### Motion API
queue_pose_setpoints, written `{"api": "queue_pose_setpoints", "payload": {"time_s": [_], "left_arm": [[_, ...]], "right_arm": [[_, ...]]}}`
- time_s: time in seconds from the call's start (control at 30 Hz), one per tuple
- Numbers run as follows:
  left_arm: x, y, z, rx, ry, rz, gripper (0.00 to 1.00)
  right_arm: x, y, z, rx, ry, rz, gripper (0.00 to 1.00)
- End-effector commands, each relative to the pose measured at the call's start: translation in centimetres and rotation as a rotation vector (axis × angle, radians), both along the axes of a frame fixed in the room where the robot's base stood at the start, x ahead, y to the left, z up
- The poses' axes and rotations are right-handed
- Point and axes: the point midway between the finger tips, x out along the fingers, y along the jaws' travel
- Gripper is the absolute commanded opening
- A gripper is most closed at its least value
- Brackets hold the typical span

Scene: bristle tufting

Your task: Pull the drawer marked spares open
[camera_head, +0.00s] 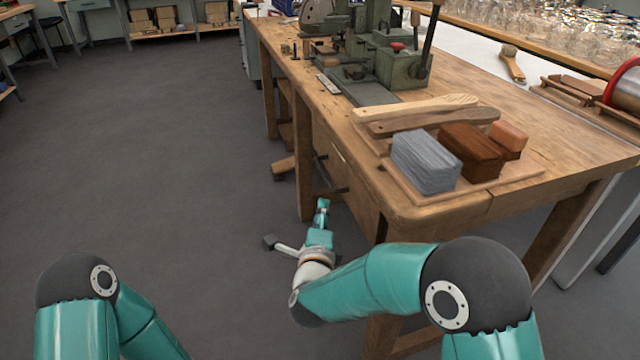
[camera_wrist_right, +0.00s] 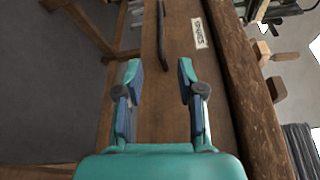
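The spares drawer has a brown wooden front (camera_wrist_right: 168,115) under the workbench top. A white label (camera_wrist_right: 199,33) marked SPARES and a dark bar handle (camera_wrist_right: 161,38) are on it in the right wrist view. In the head view the handle (camera_head: 332,176) stands out from the bench's left side. The drawer looks shut. My right gripper (camera_wrist_right: 158,72) is open and empty, its fingers apart, with the handle just beyond the fingertips and between their lines. In the head view my right gripper (camera_head: 322,208) is small, below the handle. My left gripper is out of view.
The wooden workbench (camera_head: 560,150) carries a tray (camera_head: 415,190) with grey, dark brown and orange-brown blocks, plus wooden brush handles (camera_head: 430,120). A green machine (camera_head: 375,50) stands farther back. Bench legs (camera_head: 303,150) stand near the drawer. The grey floor (camera_head: 160,150) at left is clear.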

Motion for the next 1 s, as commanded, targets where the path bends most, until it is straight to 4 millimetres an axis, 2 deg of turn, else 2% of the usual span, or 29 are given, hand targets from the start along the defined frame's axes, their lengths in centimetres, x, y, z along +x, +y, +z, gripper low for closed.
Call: {"api": "queue_pose_setpoints", "payload": {"time_s": [0.6,0.8,1.0], "left_arm": [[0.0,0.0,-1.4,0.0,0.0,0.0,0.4],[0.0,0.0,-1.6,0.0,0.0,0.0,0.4],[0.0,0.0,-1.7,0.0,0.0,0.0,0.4]], "right_arm": [[11.8,-0.8,-1.2,-0.003,0.001,0.0,0.38],[14.2,-1.0,-1.3,-0.004,0.001,0.001,0.38],[15.2,-1.0,-1.3,-0.004,0.002,0.004,0.38]]}}
